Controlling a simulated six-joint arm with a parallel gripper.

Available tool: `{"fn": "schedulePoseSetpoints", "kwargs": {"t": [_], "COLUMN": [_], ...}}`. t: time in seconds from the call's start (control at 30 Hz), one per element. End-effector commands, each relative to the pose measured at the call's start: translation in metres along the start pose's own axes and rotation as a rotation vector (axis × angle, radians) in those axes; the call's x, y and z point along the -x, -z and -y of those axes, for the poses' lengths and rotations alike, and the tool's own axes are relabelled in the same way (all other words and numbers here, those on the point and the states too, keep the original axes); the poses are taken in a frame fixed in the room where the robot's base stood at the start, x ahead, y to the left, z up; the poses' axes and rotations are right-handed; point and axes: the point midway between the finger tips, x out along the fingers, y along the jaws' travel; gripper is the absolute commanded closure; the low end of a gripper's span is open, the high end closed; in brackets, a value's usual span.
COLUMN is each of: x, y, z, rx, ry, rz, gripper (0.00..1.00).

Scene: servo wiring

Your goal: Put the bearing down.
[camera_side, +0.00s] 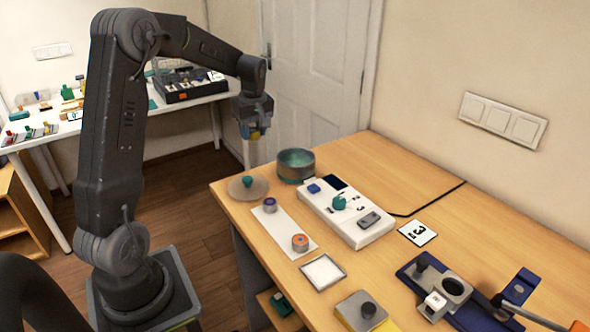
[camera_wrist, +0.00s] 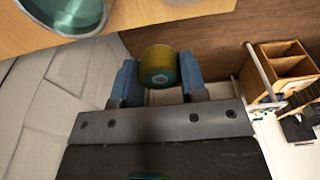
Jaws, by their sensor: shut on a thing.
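My gripper (camera_side: 251,118) is raised in the air beyond the far left corner of the wooden table (camera_side: 395,170). In the wrist view my gripper (camera_wrist: 160,80) has its two blue fingers shut on the bearing. The bearing (camera_wrist: 158,65) is a short yellow cylinder with a teal end face, held between the fingertips. In the side view the bearing (camera_side: 255,134) is a small yellow patch under my gripper, mostly hidden. It touches nothing but the fingers.
A metal bowl (camera_side: 295,164) with a teal inside and a disc with a teal knob (camera_side: 247,187) stand near the table's far left corner. A white strip (camera_side: 285,229) bears two small cylinders. A white device (camera_side: 350,218) stands beside it. The table's back right is clear.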

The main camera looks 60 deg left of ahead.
Motion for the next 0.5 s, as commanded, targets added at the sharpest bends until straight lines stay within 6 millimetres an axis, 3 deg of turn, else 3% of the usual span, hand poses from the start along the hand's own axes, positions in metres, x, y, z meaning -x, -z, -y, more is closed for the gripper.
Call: {"fn": "schedulePoseSetpoints", "kwargs": {"t": [0.1,0.23,0.5], "x": [-0.004,-0.007,-0.033], "y": [0.017,0.020,-0.015], "z": [-0.012,-0.020,-0.061], "rx": [0.003,0.001,-0.004], "ry": [-0.001,0.000,0.000], "rz": [0.000,0.002,0.002], "gripper": [0.87,0.87,0.87]}}
